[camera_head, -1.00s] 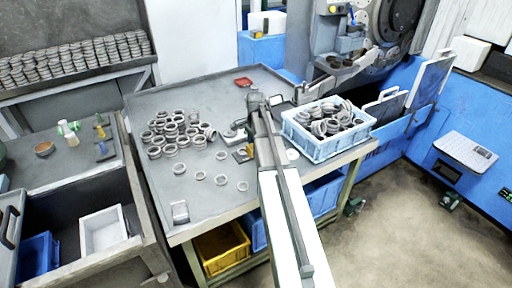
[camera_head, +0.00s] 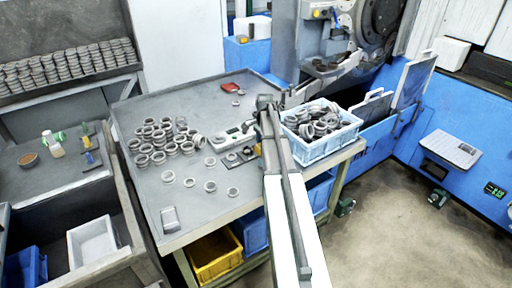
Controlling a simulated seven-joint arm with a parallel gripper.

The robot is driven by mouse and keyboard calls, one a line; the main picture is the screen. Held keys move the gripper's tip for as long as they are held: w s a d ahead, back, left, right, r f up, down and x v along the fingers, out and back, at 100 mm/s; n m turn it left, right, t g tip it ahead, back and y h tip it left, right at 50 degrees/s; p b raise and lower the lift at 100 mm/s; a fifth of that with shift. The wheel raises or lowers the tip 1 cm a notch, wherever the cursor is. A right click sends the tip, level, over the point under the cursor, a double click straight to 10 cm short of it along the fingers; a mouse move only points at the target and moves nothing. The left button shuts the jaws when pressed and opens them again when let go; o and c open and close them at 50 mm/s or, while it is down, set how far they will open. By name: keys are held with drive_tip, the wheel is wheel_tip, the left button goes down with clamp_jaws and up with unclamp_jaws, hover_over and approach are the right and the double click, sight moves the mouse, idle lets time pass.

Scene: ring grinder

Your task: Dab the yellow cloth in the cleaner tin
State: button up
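A small yellow patch (camera_head: 257,149), possibly the yellow cloth, shows at the left edge of my arm, mostly hidden behind it. My gripper (camera_head: 264,104) is at the far end of my arm over the table. Its fingers are too small and hidden to tell whether they are open or holding the yellow patch. I cannot tell for sure which thing is the cleaner tin. A red, flat, tin-like thing (camera_head: 231,87) lies at the back of the table, and a silver, box-like thing (camera_head: 169,219) stands at its front left.
Many metal rings (camera_head: 160,140) crowd the left middle of the grey table (camera_head: 190,96). A blue crate (camera_head: 322,151) of rings stands to the right of my arm. A grinding machine (camera_head: 330,40) rises behind. The table's front left is mostly clear.

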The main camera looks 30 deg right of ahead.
drive_tip(key=shift+f, duration=3)
drive_tip(key=shift+f, duration=0.6)
drive_tip(key=shift+r, duration=0.1)
drive_tip(key=shift+r, duration=3.45)
